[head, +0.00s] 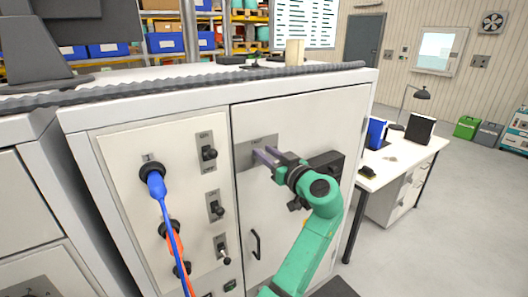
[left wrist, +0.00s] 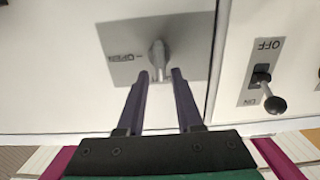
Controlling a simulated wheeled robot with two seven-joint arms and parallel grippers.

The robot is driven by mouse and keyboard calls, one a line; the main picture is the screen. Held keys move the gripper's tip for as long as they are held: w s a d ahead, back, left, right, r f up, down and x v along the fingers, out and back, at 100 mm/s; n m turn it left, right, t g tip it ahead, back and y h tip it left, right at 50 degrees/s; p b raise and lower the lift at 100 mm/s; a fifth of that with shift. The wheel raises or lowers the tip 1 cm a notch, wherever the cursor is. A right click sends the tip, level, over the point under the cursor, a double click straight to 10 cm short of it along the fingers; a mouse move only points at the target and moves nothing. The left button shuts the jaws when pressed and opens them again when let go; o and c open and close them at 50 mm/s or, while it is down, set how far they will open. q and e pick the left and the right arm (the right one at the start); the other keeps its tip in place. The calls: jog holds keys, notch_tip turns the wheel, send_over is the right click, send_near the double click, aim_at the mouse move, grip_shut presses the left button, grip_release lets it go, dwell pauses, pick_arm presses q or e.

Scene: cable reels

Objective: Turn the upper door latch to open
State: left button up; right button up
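The upper door latch is a small grey knob (left wrist: 158,60) on a grey plate (left wrist: 124,66) marked OPEN, seen upside down in the left wrist view. In the head view the plate (head: 243,156) sits high on the cabinet's right-hand door (head: 300,120), and my gripper hides the knob. My left gripper (head: 266,156) is at the plate. In the left wrist view its fingers (left wrist: 159,74) are open, one on each side of the knob's lower end. I see a gap beside the knob; contact cannot be told. My right gripper is not in view.
A black door handle (head: 256,244) is lower on the door. Left of it is a panel with several switches (head: 208,153) and blue (head: 165,205) and orange (head: 175,243) cables. A white desk (head: 400,160) stands at right. Open floor (head: 450,220) lies beyond.

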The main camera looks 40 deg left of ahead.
pick_arm(q)
grip_shut()
jog(key=shift+s, duration=0.1)
